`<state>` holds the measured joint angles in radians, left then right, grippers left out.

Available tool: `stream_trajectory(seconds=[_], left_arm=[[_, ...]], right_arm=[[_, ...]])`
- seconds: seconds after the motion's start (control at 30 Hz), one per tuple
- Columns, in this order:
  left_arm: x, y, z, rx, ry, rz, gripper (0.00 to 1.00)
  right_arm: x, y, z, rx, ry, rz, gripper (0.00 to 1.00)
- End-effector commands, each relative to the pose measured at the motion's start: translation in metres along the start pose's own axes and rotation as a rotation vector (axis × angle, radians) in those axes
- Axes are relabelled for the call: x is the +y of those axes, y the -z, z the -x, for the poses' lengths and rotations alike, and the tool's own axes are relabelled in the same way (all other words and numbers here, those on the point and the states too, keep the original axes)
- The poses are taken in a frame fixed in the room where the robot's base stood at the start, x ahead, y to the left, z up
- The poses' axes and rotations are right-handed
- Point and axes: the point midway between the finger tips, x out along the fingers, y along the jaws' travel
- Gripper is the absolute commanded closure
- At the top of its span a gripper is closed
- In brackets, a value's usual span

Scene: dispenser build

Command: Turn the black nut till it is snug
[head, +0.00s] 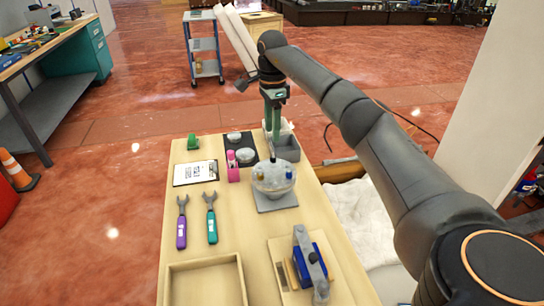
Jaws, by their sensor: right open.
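My right gripper (272,153) points down, open, above a clear round dispenser part (272,178) on a grey square base (275,201). Small blue and amber pieces show at its top. I cannot tell whether the fingertips touch it. I cannot make out a black nut there; the gripper may hide it. A small black round part (313,257) shows on a blue fixture (310,266) at the front right, but I cannot tell whether it is a nut. My left gripper is not in view.
On the wooden table (190,258) lie a purple wrench (181,224), a teal wrench (211,219) and a white sheet (195,172). A pink item (233,166), a black mat (240,141) and a grey bin (287,149) stand near the dispenser. An empty wooden tray (206,284) is in front.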

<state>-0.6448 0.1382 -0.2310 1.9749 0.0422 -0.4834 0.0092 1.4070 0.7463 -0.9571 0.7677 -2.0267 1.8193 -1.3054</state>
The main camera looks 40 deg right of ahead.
Motion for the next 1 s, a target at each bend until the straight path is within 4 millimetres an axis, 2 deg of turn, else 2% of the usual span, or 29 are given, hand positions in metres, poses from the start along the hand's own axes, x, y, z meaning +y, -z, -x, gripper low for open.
stream_trajectory(seconds=[0.03,0.2,0.4,0.6,0.87,1.0], left_arm=[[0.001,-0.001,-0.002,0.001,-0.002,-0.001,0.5],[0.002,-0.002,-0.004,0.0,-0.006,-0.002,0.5],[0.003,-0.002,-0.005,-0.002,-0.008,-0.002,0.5],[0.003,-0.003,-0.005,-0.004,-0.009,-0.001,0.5],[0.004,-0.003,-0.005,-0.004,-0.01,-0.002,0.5],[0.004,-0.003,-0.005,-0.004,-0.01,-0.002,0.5]], right_arm=[[0.001,0.0,-0.014,0.001,-0.004,0.0,0.49],[0.001,0.0,-0.049,0.001,-0.003,0.0,0.49],[0.001,0.0,-0.079,0.0,-0.002,0.0,0.49],[0.0,0.0,-0.091,0.0,0.0,-0.001,0.49],[0.0,0.0,-0.092,0.0,0.0,0.0,0.49],[0.0,0.0,-0.091,0.0,0.0,0.0,0.63]])
